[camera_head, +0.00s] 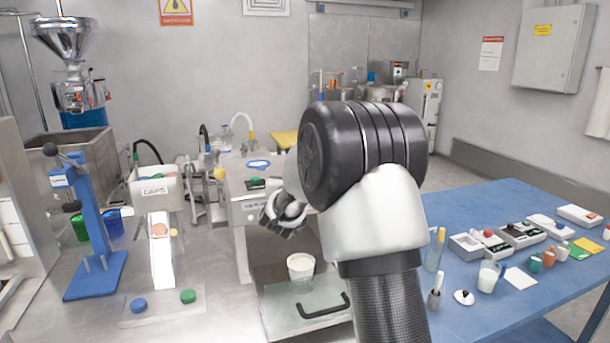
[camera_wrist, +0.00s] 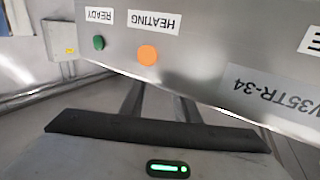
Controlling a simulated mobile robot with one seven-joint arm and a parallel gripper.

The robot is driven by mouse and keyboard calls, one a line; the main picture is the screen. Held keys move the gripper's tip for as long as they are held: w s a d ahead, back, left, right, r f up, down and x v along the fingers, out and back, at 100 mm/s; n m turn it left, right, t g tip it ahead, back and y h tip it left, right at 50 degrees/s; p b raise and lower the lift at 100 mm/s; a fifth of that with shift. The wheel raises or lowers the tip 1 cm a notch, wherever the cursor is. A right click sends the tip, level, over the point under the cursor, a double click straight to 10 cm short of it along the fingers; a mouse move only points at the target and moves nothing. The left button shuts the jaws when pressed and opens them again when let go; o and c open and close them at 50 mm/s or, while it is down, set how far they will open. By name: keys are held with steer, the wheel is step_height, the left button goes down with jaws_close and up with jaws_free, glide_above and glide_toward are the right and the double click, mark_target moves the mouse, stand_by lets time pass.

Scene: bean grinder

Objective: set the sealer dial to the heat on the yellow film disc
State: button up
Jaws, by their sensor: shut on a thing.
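The sealer (camera_head: 250,205) is a grey metal box on the steel bench, left of my arm. My gripper (camera_head: 272,216) is at the sealer's front panel, shut on what appears to be the dial. The fingers and my arm hide the dial and its scale, so its setting cannot be read. The wrist view shows the panel upside down, with an orange HEATING lamp (camera_wrist: 148,55) and a darker green READY lamp (camera_wrist: 99,43). A blue-rimmed ring (camera_head: 258,163) lies on top of the sealer. I cannot make out the yellow film disc for certain.
A white cup (camera_head: 300,266) stands below my gripper, near a plate with a black handle (camera_head: 323,306). A blue lever press (camera_head: 90,235) and a labelled machine (camera_head: 155,190) stand left. The blue table (camera_head: 470,215) at right holds small boxes, bottles and a beaker.

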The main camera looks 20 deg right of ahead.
steer(key=shift+w+a+m+g+h+p, duration=0.1)
steer(key=shift+a+m+g+h+p, duration=0.15)
steer(key=shift+m+g+h+p, duration=0.25)
steer(key=shift+d+r+m+h, duration=0.1)
steer(key=shift+m+h, duration=0.2)
steer(key=shift+h, duration=0.1)
steer(key=o, duration=1)
steer(key=shift+o, duration=0.2)
steer(key=v, duration=1.7)
steer(key=shift+a+p, duration=0.2)
steer(key=shift+p, duration=0.1)
steer(key=shift+r, duration=0.1)
